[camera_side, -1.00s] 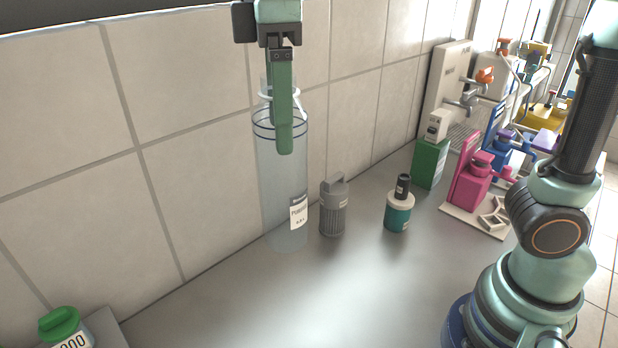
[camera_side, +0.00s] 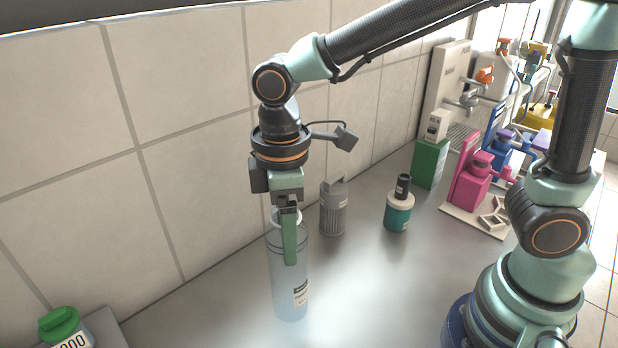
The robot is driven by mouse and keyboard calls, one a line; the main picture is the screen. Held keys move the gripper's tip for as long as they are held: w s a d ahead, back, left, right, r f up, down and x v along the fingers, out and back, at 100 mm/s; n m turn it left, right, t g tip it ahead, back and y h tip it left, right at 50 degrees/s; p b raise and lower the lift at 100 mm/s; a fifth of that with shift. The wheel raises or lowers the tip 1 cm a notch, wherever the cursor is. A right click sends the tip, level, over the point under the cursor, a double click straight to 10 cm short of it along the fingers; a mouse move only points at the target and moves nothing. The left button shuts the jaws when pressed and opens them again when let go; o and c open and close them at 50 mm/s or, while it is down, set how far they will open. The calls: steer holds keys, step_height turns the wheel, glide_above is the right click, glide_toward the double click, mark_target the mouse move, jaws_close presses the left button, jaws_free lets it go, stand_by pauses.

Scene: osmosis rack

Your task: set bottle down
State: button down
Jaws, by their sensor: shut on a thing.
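A clear, pale blue bottle (camera_side: 287,278) with a white label low on its side stands upright in the middle of the view, at or very close above the grey counter. I cannot tell whether its base touches. My gripper (camera_side: 289,250) points straight down and is shut on the bottle near its neck. One green finger covers part of the bottle's front; the other finger is hidden behind it. A white ring shows at the neck beside the finger.
A grey ribbed canister (camera_side: 333,210) stands behind the bottle, near the tiled wall. A teal jar (camera_side: 397,217), a green box (camera_side: 431,163) and a pink holder (camera_side: 470,188) stand to the right. A green-capped container (camera_side: 62,325) sits front left. The front counter is clear.

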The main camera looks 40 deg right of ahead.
steer(key=shift+f, duration=0.95)
jaws_free()
step_height(320, 180, up, 12)
steer(key=shift+f, duration=0.15)
steer(key=shift+d+r, duration=0.2)
steer(key=d+f+m+t, duration=0.1)
steer(key=d+m+t, duration=0.1)
steer(key=d+m, duration=0.3)
steer(key=s+d+f+m+t, duration=0.1)
steer(key=d+m, duration=0.5)
steer(key=d, duration=0.7)
steer(key=f+t, duration=0.1)
steer(key=t, duration=0.1)
steer(key=shift+s+d+f+t, duration=0.2)
steer(key=shift+d+t, duration=0.1)
steer(key=shift+d, duration=0.1)
